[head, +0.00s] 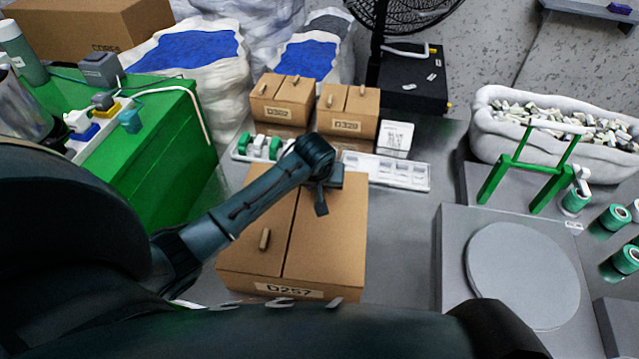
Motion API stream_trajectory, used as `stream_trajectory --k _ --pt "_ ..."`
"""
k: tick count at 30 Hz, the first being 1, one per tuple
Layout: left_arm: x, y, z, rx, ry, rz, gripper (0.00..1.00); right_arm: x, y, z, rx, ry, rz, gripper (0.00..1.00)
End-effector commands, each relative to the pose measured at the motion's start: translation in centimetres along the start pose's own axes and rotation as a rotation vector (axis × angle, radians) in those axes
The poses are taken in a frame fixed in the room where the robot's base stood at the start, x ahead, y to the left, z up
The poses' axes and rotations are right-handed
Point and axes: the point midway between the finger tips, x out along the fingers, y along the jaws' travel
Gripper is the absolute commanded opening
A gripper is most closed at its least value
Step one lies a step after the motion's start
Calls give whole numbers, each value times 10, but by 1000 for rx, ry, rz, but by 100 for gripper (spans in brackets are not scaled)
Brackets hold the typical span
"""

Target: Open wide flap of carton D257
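Carton D257 (325,255) is a brown box on the grey table in front of me, its label (288,290) on the near side. A seam divides its top into two flaps, which look closed and flat. The left flap (245,225) bears a small tan peg handle (265,238). The right flap (335,235) looks wider; no handle shows on its visible part. My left arm reaches across the carton from the left. My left gripper (321,205) is over the far part of the top near the seam, pointing down. Its fingers are mostly hidden, and contact is unclear. My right gripper is not visible.
Smaller cartons D252 (282,100) and D329 (346,113) stand behind, with a white tray (388,172) before them. A green bench (165,150) is at left. A grey round plate (522,275) is at right. A table strip right of the carton is clear.

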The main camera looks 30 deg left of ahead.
Motion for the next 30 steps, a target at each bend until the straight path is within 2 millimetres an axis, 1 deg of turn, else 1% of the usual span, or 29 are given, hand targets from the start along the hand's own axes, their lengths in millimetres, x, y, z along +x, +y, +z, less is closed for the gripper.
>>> stream_trajectory --k 2,13,30 --pt "0 0 0 0 0 0 31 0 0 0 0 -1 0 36" --pt "0 0 0 0 0 0 1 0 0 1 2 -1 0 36" --pt "0 1 -2 2 0 -6 0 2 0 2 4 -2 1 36"
